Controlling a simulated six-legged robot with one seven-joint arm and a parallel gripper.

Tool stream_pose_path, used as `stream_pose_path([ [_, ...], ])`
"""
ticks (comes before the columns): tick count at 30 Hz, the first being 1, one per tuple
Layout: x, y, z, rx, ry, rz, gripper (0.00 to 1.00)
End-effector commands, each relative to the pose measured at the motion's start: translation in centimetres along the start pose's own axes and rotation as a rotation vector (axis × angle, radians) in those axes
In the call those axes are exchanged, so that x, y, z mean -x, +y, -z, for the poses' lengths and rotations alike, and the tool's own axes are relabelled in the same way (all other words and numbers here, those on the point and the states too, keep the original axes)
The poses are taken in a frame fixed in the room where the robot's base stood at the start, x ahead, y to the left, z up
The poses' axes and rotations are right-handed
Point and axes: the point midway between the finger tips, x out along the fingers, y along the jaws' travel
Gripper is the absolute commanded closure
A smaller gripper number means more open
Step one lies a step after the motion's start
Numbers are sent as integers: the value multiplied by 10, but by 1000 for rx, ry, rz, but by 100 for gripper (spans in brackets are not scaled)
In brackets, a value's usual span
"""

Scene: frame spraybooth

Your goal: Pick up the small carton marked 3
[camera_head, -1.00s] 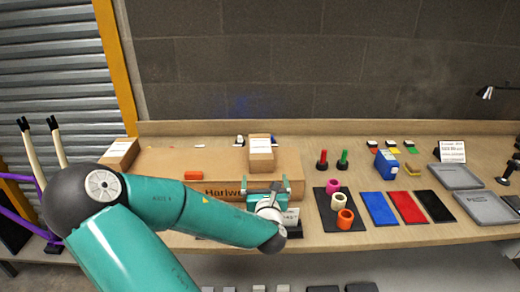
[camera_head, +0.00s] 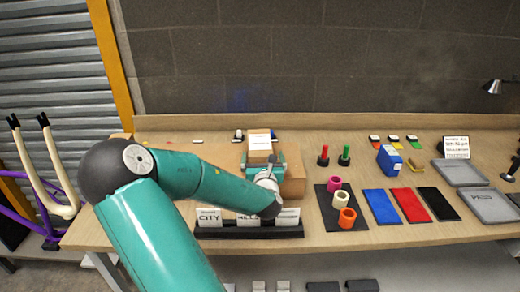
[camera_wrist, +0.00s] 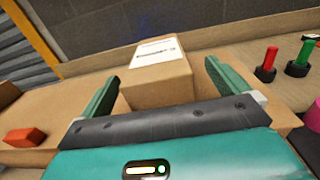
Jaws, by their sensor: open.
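A small brown carton (camera_head: 260,143) with a white label stands on top of a larger brown carton (camera_head: 293,182). The label's marking is too small to read, so I cannot tell if it is the 3. My gripper (camera_head: 262,163) is at the near side of the small carton. In the wrist view my gripper (camera_wrist: 160,72) is open, and its green fingers stand left and right of the small carton (camera_wrist: 158,80), with no clear contact. My arm hides much of the larger carton in the head view.
An orange block (camera_wrist: 25,137) lies left of the gripper. A black rack (camera_head: 248,232) with cards stands at the bench's front. Red and green pegs (camera_head: 323,155) stand to the right. The block wall (camera_head: 320,60) rises behind.

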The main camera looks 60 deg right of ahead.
Motion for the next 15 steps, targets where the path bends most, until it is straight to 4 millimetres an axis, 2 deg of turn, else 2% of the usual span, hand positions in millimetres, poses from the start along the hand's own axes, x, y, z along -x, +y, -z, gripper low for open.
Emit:
stream_pose_path([
  [10, -47, 5, 3, -1, -2, -1, 0],
  [15, -56, 5, 4, -1, 1, 0, 0],
])
